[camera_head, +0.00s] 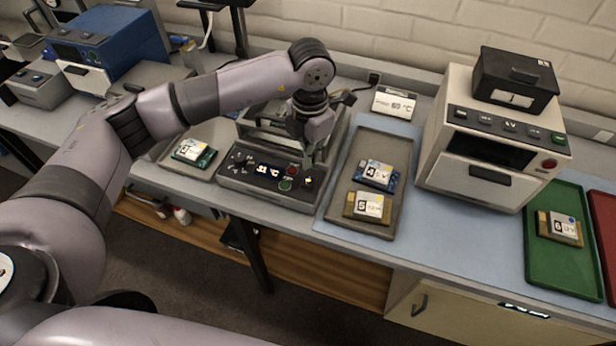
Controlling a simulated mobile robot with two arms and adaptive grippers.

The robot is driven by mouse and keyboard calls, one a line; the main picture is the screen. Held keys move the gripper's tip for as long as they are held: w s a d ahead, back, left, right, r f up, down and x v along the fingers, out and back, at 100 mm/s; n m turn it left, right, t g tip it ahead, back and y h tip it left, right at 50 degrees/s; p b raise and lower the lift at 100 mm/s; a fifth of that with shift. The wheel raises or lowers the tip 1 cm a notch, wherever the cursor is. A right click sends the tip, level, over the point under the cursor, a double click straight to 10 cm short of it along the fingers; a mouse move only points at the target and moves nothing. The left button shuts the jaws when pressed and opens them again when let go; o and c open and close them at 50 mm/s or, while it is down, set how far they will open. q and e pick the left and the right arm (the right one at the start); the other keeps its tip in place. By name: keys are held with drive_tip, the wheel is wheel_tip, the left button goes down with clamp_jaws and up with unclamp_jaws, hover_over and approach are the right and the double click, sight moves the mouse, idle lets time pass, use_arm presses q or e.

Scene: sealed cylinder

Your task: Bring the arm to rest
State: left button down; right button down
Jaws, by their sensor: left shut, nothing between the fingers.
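My left arm comes in from the left and bends down at the wrist. My left gripper (311,155) is shut and empty. It points down over the front panel of a grey device (262,192) with buttons and a lit temperature display. I cannot tell whether the fingertips touch the panel. My right gripper does not show.
A grey tray (341,212) holds two labelled modules, 4 (376,175) and 5 (368,207). An oven-like device (470,185) with a black box (513,80) on top stands to the right. A green tray (556,276) holds module 6 (558,228). A blue machine (110,45) stands back left.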

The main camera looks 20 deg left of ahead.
use_arm(q)
drive_tip(key=shift+r, duration=0.75)
